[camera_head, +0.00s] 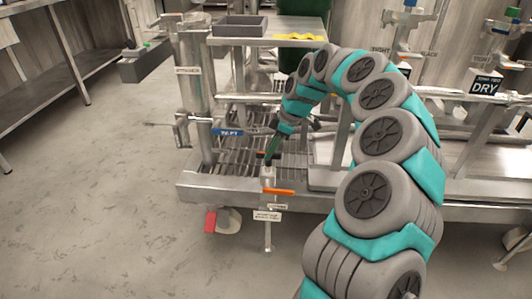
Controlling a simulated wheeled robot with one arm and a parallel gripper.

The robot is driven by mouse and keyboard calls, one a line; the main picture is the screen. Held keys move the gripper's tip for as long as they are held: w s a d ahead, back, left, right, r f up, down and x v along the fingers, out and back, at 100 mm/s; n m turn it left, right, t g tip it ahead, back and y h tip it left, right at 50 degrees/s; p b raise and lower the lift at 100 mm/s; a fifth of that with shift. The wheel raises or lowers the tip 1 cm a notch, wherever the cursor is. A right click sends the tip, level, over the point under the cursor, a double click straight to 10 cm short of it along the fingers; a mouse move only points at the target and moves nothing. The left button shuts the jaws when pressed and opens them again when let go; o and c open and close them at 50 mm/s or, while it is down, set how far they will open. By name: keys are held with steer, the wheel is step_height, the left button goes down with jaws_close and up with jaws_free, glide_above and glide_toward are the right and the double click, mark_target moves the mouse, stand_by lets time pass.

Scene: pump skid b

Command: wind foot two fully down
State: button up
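A levelling foot with an orange handle (278,191) is fixed at the front edge of the metal skid (350,204). Its thin spindle (267,236) points down below the skid frame towards the floor. A small white tag (267,215) hangs at the spindle, with text too small to read, so I cannot tell the foot's number. My gripper (265,157) points down just above the top of this foot, above the orange handle. Its fingers are small and partly merge with the grating behind, so their opening is unclear. Contact with the foot cannot be made out.
A castor (228,221) with a red pedal (210,222) stands left of the foot. A vertical cylinder (191,75) and a blue-tagged valve (228,132) rise at the skid's left. A grey tray (239,26) sits behind. A bench (70,66) stands far left; the floor between is clear.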

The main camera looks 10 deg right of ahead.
jaws_close()
steer(key=shift+s+f+m+t+h+b, duration=0.15)
steer(key=shift+m+t+h+b, duration=0.2)
steer(key=shift+m+b, duration=0.6)
steer(key=shift+m+t, duration=0.25)
steer(key=shift+m, duration=0.5)
steer(key=shift+m+t+h+b, duration=0.35)
steer(key=shift+m+b, duration=0.4)
steer(key=shift+m, duration=0.45)
steer(key=shift+a+m, duration=0.1)
steer(key=shift+m, duration=0.5)
